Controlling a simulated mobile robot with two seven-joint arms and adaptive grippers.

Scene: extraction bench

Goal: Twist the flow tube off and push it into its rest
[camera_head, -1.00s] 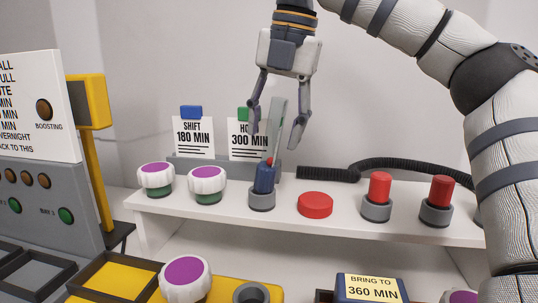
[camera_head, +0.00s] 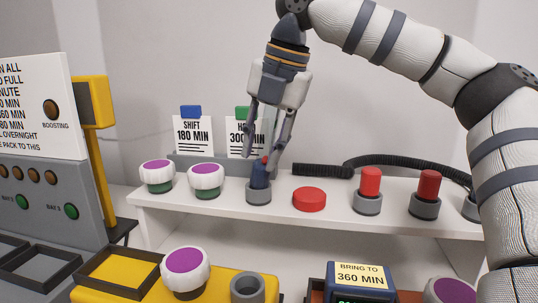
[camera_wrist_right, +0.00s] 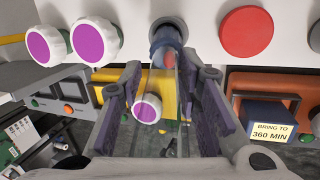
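The flow tube appears to be the blue piece with a red part (camera_head: 260,176), standing upright in a grey round socket (camera_head: 258,197) on the white shelf. A clear, pale upper part rises from it between the fingers. My right gripper (camera_head: 262,160) points down over it from above, with one finger on each side. In the right wrist view the fingers (camera_wrist_right: 168,72) are apart, and the blue piece (camera_wrist_right: 165,38) shows beyond their tips. I cannot tell whether either finger touches the clear part. My left gripper is not in view. I cannot tell which holder is the tube's rest.
Two white knobs with purple tops (camera_head: 206,178) stand left of the socket. A red disc (camera_head: 309,199) and red cylinders in grey sockets (camera_head: 369,187) stand right. A black hose (camera_head: 323,170) lies behind. Two sign cards (camera_head: 193,136) stand behind. An empty grey ring (camera_head: 247,287) sits in front, below.

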